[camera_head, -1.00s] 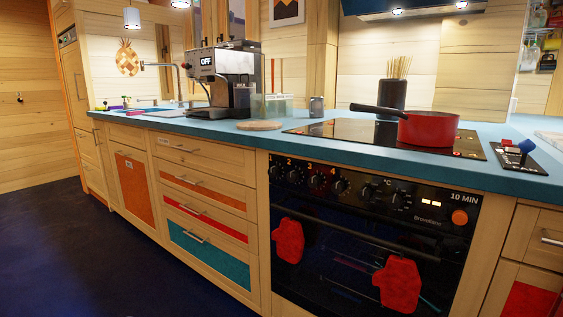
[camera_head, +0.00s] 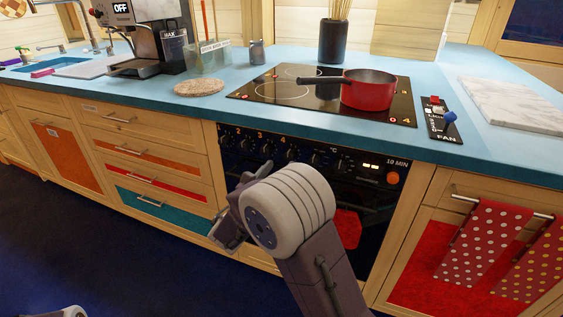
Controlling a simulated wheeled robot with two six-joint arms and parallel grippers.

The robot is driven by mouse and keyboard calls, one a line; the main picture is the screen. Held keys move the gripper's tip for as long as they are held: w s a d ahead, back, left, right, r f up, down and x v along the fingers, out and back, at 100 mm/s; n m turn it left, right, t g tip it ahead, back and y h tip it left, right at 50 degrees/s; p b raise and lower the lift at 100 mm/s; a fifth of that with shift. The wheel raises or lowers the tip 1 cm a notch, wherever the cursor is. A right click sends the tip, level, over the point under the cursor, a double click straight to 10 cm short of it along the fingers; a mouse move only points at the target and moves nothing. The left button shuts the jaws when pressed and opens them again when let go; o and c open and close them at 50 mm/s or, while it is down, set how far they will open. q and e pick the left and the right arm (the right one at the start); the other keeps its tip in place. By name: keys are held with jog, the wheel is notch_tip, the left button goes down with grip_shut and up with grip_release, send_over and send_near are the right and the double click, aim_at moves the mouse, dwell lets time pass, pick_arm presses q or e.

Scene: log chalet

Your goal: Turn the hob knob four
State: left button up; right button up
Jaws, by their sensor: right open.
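Hob knob four (camera_head: 291,154) is a dark round knob on the black oven's control panel, under an orange "4". It sits in a row with the other hob knobs, with knob three (camera_head: 268,149) to its left. My right gripper (camera_head: 229,216) is open and empty. It is in front of the oven and drawers, below and left of knob four, apart from it. My right wrist and forearm hide much of the oven door. Only a small pale piece of my left arm shows at the bottom left; its gripper is out of view.
A red pan (camera_head: 368,92) stands on the black hob (camera_head: 290,103). A fan switch panel (camera_head: 441,121) and a marble board (camera_head: 512,104) are to the right. Dotted towels (camera_head: 487,243) hang at the lower right. The dark floor (camera_head: 110,255) at left is clear.

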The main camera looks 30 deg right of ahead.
aim_at(288, 158)
jog(key=b+x, duration=0.1)
jog(key=x, duration=0.3)
jog(key=shift+w+d, duration=0.25)
jog(key=shift+d, duration=0.05)
grip_shut()
jog(key=shift+f, duration=0.1)
jog(key=m+b, duration=0.3)
jog(key=shift+f, duration=0.15)
jog(key=m+b, duration=0.5)
jog(key=b, duration=0.1)
jog(key=m+b, duration=0.6)
jog(key=b, duration=0.1)
jog(key=shift+s+d+f+y, duration=0.1)
jog(key=shift+s+f+y, duration=0.1)
jog(key=shift+y, duration=0.2)
jog(key=m+b, duration=0.2)
jog(key=shift+r+m+b, duration=0.15)
jog(key=shift+m+b, duration=0.15)
jog(key=shift+b, duration=0.1)
jog(key=shift+r+m+b, duration=0.1)
jog(key=shift+m+b, duration=0.3)
jog(key=shift+b, duration=0.05)
jog(key=shift+t, duration=0.3)
